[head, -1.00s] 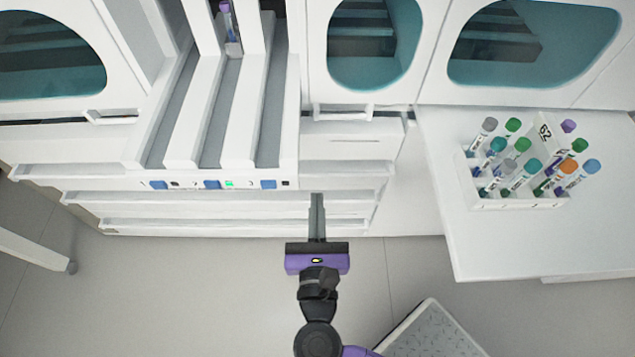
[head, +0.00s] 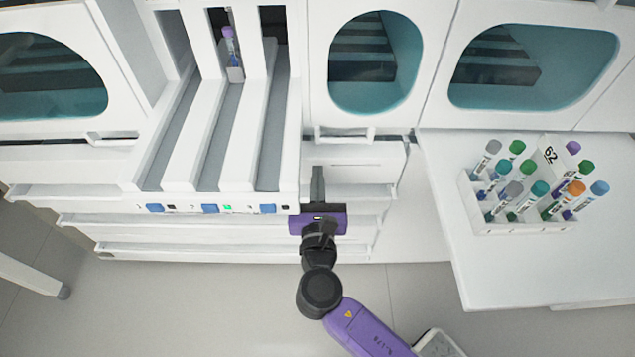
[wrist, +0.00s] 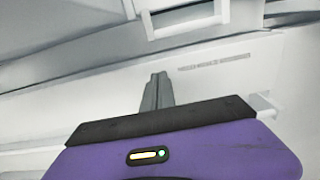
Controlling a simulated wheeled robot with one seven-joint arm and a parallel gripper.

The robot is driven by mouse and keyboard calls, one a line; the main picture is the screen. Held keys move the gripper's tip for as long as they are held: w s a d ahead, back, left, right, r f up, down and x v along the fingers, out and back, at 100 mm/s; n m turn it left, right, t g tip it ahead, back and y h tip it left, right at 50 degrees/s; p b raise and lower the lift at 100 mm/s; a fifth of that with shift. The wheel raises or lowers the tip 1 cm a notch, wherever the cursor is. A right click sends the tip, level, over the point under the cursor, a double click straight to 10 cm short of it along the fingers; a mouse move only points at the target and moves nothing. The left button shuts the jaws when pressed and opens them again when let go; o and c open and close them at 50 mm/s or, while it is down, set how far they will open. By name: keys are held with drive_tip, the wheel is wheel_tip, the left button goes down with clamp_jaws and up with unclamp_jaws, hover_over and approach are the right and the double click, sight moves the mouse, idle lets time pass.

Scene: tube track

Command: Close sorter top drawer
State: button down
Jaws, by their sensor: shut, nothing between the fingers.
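The sorter is the white unit with sloped grey tracks (head: 212,135) in the head view. Its white top drawer (head: 365,168) lies below the door handle, with a long handle bar along its lower edge. I cannot tell how far this drawer stands out. My gripper (head: 317,172) is shut and empty, pointing at the right part of the drawer front. In the wrist view the shut fingers (wrist: 156,90) overlap the white front (wrist: 215,80), which has a small printed line. Contact is not clear. My purple gripper body hides part of the handle bar.
More drawers with handle bars (head: 200,250) sit below. A white table (head: 500,275) at the right holds a rack (head: 520,228) of several capped tubes. A purple-capped tube (head: 230,45) stands at a track's upper end. Grey floor lies free in front.

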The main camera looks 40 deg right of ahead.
drive_tip(key=shift+p+x, duration=0.6)
drive_tip(key=shift+x, duration=1)
drive_tip(key=shift+d+r, duration=0.1)
